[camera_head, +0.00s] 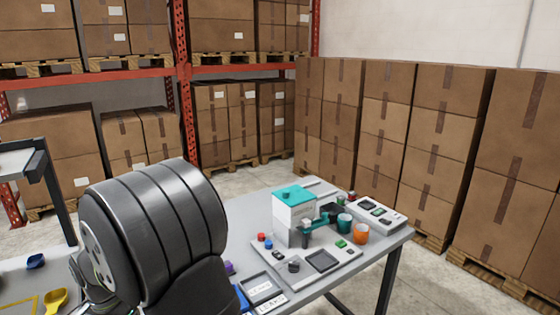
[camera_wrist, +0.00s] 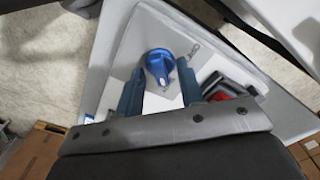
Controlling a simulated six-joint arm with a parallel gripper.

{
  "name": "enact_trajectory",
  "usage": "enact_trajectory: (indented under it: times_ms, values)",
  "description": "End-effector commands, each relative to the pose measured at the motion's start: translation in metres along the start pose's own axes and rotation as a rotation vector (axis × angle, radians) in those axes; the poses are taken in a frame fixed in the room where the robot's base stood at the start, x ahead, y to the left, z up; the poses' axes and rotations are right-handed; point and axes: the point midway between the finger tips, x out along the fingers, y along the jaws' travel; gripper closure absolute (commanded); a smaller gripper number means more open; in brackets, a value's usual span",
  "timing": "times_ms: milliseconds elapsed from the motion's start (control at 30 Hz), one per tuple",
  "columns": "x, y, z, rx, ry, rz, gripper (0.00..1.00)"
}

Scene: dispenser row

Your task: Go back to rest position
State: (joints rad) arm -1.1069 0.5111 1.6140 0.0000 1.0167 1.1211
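My gripper (camera_wrist: 160,70) shows in the wrist view with its two blue fingers spread apart. A blue rounded object (camera_wrist: 159,64) appears between and beyond the fingertips, over a pale grey surface (camera_wrist: 125,58); a clear space separates it from each finger. I cannot tell its exact distance from the fingertips. In the head view, my large dark arm link fills the lower left, and the gripper's fingers cannot be made out.
In the head view, a grey table (camera_head: 388,250) bears a white and teal dispenser (camera_head: 293,205), a teal cup (camera_head: 344,223) and an orange cup (camera_head: 361,234). A blue scoop (camera_head: 35,261) and yellow scoop (camera_head: 55,298) lie at left. Stacked boxes (camera_head: 390,130) stand behind.

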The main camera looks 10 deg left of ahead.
Motion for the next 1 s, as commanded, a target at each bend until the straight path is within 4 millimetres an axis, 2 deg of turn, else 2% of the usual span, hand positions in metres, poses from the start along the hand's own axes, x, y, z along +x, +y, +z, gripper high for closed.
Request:
enact_trajectory:
  times_ms: [233,367,567,1000]
  values:
    - [-0.001,0.000,0.000,0.000,0.000,0.000,0.65]
    - [-0.008,-0.001,0.000,0.000,0.001,-0.003,0.65]
    - [-0.040,-0.001,-0.001,0.001,0.003,-0.005,0.65]
    - [-0.128,-0.001,-0.001,0.001,0.002,-0.004,0.65]
